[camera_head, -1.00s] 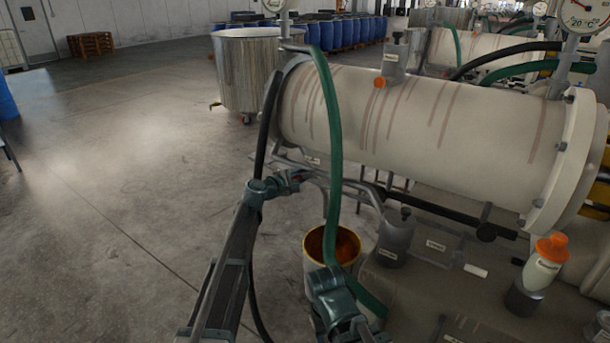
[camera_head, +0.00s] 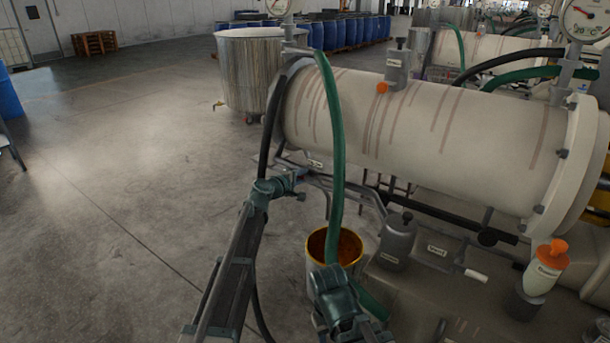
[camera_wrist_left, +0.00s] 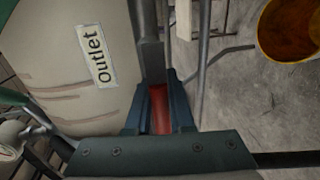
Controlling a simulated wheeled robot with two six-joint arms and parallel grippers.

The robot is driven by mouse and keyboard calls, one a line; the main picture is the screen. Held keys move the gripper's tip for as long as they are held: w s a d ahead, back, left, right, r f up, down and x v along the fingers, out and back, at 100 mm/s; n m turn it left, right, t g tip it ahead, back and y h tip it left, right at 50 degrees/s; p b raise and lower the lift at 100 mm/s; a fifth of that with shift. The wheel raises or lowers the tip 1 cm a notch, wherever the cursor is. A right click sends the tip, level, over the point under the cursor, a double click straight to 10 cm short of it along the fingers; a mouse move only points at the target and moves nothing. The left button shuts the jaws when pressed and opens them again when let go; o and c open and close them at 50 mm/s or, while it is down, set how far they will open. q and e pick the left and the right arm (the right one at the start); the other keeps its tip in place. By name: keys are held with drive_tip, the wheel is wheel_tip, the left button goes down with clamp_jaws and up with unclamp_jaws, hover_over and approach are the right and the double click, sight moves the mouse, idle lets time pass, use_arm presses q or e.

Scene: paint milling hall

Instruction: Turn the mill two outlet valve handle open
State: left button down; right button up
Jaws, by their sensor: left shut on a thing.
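The mill (camera_head: 425,125) is a large cream horizontal drum with brown drip streaks. In the left wrist view, a white label reading "Outlet" (camera_wrist_left: 95,55) sits on a cream surface beside the grey outlet pipe (camera_wrist_left: 150,50). A red valve handle (camera_wrist_left: 160,112) lies between the fingers of my left gripper (camera_wrist_left: 162,105), which is shut on it. In the head view, my left gripper (camera_head: 297,178) is below the drum's left end, and the handle is mostly hidden there. Part of my right arm shows at the bottom centre, but its fingers do not.
A black hose (camera_head: 270,130) runs beside the left gripper. A metal vat (camera_head: 250,75) stands behind.

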use_arm(q)
drive_tip(key=c, duration=0.8)
unclamp_jaws()
drive_tip(key=p+v, duration=0.2)
drive_tip(key=v, duration=1.2)
drive_tip(key=shift+p, duration=0.35)
drive_tip(key=shift+d, duration=0.2)
drive_tip(key=s+d+f+m+g+y+p, duration=0.15)
drive_tip(key=s+d+f+m+g, duration=0.3)
drive_tip(key=s, duration=0.45)
drive_tip(key=s+d+f+m+g+p, duration=0.35)
drive_tip(key=s+d+m, duration=0.2)
drive_tip(key=s, duration=0.45)
drive_tip(key=s+a+m+g+y+p, duration=0.1)
drive_tip(key=s+a+m+g+y, duration=0.1)
drive_tip(key=s, duration=0.7)
drive_tip(key=s+a+f+m+g+y+p, duration=0.1)
drive_tip(key=s+a+m+g+y+p, duration=0.1)
drive_tip(key=s+a+y, duration=0.3)
drive_tip(key=s+m+g+y, duration=0.1)
drive_tip(key=s, duration=0.3)
drive_tip(key=shift+y, duration=0.35)
